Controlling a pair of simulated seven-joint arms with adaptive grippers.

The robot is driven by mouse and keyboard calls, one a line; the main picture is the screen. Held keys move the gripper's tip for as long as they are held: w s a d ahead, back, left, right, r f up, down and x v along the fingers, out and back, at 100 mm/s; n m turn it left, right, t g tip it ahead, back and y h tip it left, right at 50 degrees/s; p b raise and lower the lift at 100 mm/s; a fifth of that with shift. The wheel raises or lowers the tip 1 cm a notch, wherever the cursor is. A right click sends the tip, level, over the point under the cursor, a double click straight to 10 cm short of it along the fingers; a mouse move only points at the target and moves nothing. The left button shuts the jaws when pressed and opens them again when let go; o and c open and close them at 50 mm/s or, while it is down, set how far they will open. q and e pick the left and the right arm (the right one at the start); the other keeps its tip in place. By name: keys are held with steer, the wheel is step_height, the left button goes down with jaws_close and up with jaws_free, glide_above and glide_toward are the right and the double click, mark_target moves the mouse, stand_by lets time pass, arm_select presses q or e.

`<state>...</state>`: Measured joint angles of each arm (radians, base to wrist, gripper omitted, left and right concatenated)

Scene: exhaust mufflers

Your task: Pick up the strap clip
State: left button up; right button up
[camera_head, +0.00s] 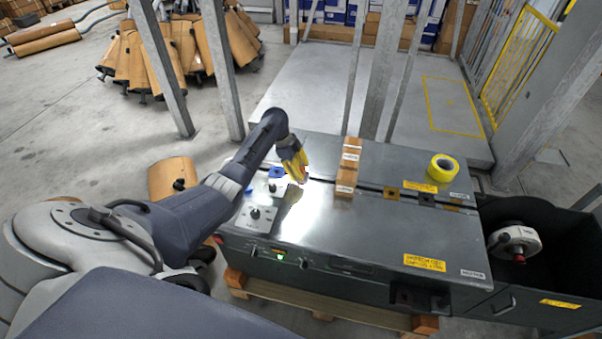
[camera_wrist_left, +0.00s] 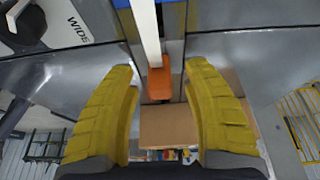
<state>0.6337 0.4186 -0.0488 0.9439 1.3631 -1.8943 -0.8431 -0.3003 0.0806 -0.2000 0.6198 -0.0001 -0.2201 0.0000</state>
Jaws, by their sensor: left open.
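In the left wrist view, a small orange piece (camera_wrist_left: 160,79), which looks like the strap clip, lies between the yellow fingers at the lower end of a white strip (camera_wrist_left: 146,28). My left gripper (camera_wrist_left: 161,68) is open, with a finger on each side of the orange piece and visible gaps to it. In the head view my left gripper (camera_head: 299,178) points down over the left part of the grey bench top. The clip is hard to make out there, mostly hidden by the fingers. My right gripper is not in view.
The grey bench (camera_head: 370,235) carries labelled brown blocks (camera_head: 345,181) right of the gripper and a yellow tape roll (camera_head: 442,168) farther right. A plate with a black knob (camera_head: 255,217) lies at the left. A black bin (camera_head: 550,240) stands at the right. The bench's front middle is clear.

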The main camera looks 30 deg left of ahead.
arm_select(q)
steer(key=shift+d+f, duration=0.2)
steer(key=shift+f, duration=0.4)
steer(key=shift+c, duration=0.4)
jaws_close()
